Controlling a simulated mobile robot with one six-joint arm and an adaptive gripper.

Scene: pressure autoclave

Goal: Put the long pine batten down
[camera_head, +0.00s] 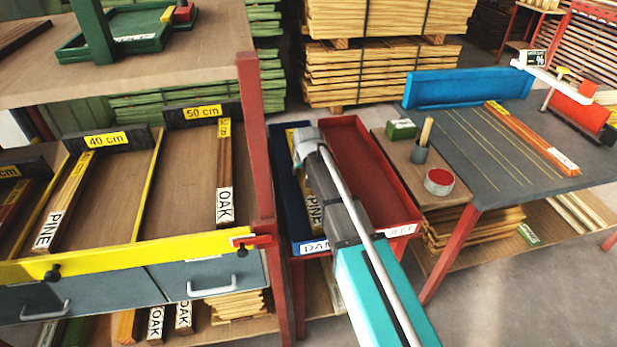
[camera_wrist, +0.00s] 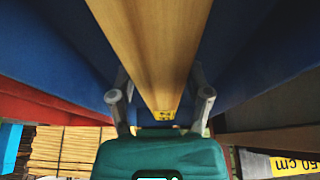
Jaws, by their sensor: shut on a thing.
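The long pine batten (camera_head: 312,213) lies lengthwise within the outline of the blue tray (camera_head: 276,165), its PINE label toward the near end and a yellow tag toward the far end. My gripper (camera_head: 306,150) is over the tray and shut on the batten. In the wrist view the batten (camera_wrist: 155,45) runs between the two fingers of my gripper (camera_wrist: 160,97), with blue tray walls (camera_wrist: 45,50) on both sides. Whether the batten touches the tray floor is hidden. My arm covers part of the batten and tray.
An empty red tray (camera_head: 365,165) adjoins the blue one on the right. A red post (camera_head: 258,150) and a rack (camera_head: 110,195) with pine and oak battens stand left.

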